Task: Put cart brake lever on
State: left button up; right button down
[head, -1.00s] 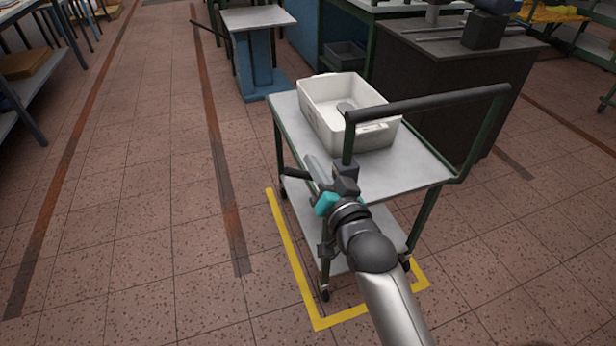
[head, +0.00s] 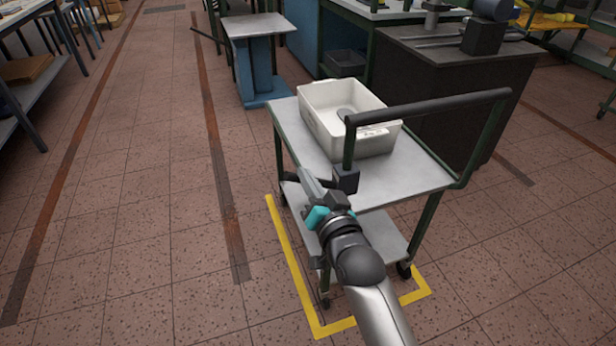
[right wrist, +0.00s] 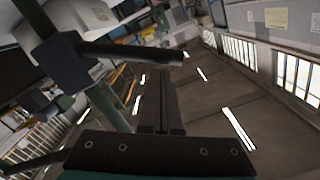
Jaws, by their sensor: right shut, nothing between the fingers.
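The cart (head: 410,178) stands on the floor with a dark handle bar on green posts. A dark block (head: 345,180) sits at the foot of the near handle post, and the black brake lever (head: 290,176) sticks out to its left. In the right wrist view the brake lever (right wrist: 135,52) reaches right from the block (right wrist: 70,60). My right gripper (head: 303,172) is shut and empty, close beside the lever; its fingers (right wrist: 160,78) point up just below the lever in the wrist view. I cannot tell whether they touch. My left gripper is out of view.
A white bin (head: 345,120) with a grey item inside stands on the cart's top. Yellow tape (head: 290,255) marks the floor around the cart. A dark cabinet (head: 460,95) stands behind it, and a blue stand (head: 258,60) further back. The floor on the left is clear.

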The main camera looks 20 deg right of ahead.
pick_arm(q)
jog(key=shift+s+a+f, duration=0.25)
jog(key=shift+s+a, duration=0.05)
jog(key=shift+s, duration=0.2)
pick_arm(e)
jog(key=shift+a+f+n, duration=0.25)
jog(key=shift+a+n, duration=0.05)
jog(key=shift+f, duration=0.1)
jog(key=shift+a+f+n+p, duration=0.5)
jog(key=shift+f+n+p, duration=0.1)
jog(key=shift+n+p, duration=0.25)
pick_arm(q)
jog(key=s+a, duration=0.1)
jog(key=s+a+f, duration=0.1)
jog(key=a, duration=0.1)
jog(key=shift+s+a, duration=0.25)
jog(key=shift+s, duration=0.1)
pick_arm(e)
jog(key=f+n, duration=0.2)
jog(key=a+f+n, duration=0.1)
jog(key=f+n, duration=0.2)
jog(key=n, duration=0.1)
jog(key=shift+a+f+n+h, duration=0.15)
jog(key=shift+f+n+h, duration=0.15)
jog(key=shift+f, duration=0.1)
